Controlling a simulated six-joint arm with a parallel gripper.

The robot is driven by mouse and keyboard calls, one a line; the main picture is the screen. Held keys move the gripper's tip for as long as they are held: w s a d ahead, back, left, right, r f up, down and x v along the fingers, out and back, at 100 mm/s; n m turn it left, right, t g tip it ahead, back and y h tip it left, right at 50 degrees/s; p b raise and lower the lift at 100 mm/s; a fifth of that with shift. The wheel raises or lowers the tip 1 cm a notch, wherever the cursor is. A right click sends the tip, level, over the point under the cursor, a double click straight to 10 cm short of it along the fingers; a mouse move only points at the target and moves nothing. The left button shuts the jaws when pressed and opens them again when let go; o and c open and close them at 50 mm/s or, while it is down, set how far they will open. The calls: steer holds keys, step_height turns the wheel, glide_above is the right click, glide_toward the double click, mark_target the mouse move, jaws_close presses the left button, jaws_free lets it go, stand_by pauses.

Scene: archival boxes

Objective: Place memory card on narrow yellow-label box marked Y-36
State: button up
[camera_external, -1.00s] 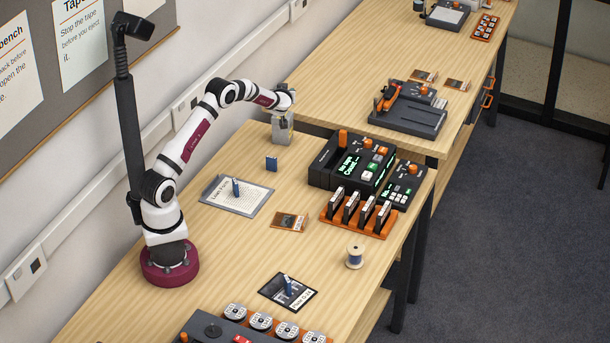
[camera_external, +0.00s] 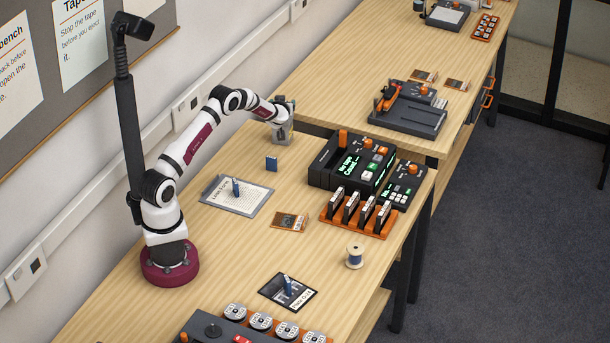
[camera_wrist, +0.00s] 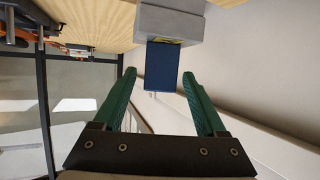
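A blue memory card (camera_wrist: 162,68) stands against the end of a pale grey box (camera_wrist: 170,24), which carries a small yellow patch beside the card. The box's marking cannot be read. My gripper (camera_wrist: 160,76) has green fingers spread on either side of the card's free end, with a visible gap at the left finger; the right finger is close to the card's edge. In the external view the grey box (camera_external: 283,134) is on the far left part of the near table, and my wrist is right at it. The card there is hidden or too small to make out.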

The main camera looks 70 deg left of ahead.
steer(key=shift+r, duration=0.1)
steer(key=v, duration=1.2)
steer(key=w+d+r+m+t+h, duration=0.2)
steer(key=d+r+m+h, duration=0.15)
steer(key=d, duration=0.65)
steer(key=w+d+r+m+t+h, duration=0.25)
steer(key=d+m+h, duration=0.2)
steer(key=d, duration=0.55)
steer(key=s+d+m+g+h, duration=0.2)
steer(key=s+d+m+h, duration=0.2)
steer(key=s+d, duration=0.55)
steer(key=s+d+m+g, duration=0.2)
steer(key=s+d+m, duration=0.1)
steer(key=s, duration=0.5)
steer(key=s+d+m+g, duration=0.2)
steer(key=s+d+g, duration=0.15)
steer(key=s, duration=0.45)
steer(key=s+a+f+m+g+y, duration=0.1)
steer(key=s+a+m+g, duration=0.1)
steer(key=s, duration=0.9)
steer(key=shift+s+a, duration=0.2)
steer(key=shift+a, duration=0.35)
